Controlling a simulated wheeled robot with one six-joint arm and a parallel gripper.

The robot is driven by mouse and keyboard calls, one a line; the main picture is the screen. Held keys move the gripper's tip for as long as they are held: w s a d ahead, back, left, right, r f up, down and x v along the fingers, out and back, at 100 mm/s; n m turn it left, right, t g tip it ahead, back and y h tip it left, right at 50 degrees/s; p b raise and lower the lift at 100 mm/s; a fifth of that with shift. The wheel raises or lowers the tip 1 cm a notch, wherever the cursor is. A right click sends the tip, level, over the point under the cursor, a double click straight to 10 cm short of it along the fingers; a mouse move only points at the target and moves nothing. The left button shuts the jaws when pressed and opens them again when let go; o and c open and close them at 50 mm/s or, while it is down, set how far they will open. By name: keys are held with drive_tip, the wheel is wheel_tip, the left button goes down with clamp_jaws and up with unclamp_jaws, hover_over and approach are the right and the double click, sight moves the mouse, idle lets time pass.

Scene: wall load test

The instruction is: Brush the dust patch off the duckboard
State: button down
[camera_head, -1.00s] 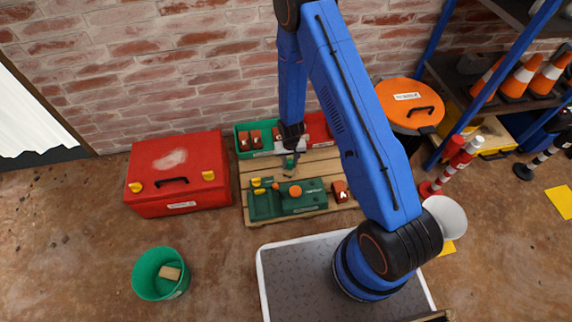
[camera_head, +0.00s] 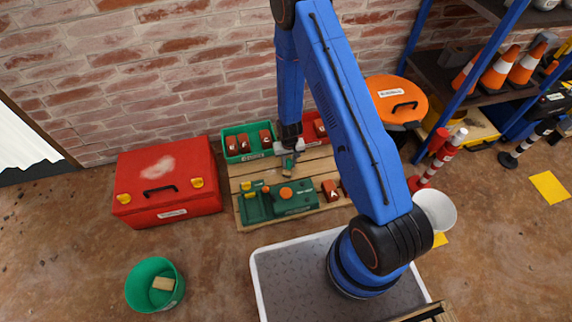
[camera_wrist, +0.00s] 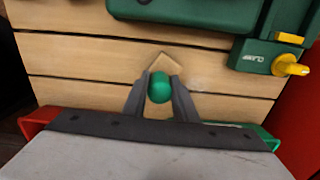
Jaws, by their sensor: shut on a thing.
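The duckboard (camera_head: 315,165) is a slatted wooden platform on the floor by the brick wall; its slats also show in the wrist view (camera_wrist: 75,60). My gripper (camera_head: 289,154) is over its back middle part, pointing down. In the wrist view my gripper (camera_wrist: 160,90) is shut on a tool with a round green handle end (camera_wrist: 160,86), apparently the brush. A tan pointed part shows just beyond the handle. I cannot tell whether the brush touches the slats. I cannot make out a dust patch on the duckboard; a pale smear (camera_head: 158,167) lies on the red case (camera_head: 190,165).
A green device (camera_head: 290,201) and a dark red block (camera_head: 330,190) are on the duckboard's front. A green bin (camera_head: 249,153) and a red bin stand behind. A green bucket (camera_head: 140,292) is front left. An orange-lidded drum (camera_head: 395,95) stands right.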

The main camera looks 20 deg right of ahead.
drive_tip(key=shift+d+f, duration=0.1)
drive_tip(key=shift+d, duration=0.75)
drive_tip(key=shift+s, duration=0.1)
drive_tip(key=shift+r, duration=3)
drive_tip(key=shift+r, duration=0.15)
wheel_tip(320, 180, up, 3)
drive_tip(key=shift+f, duration=0.15)
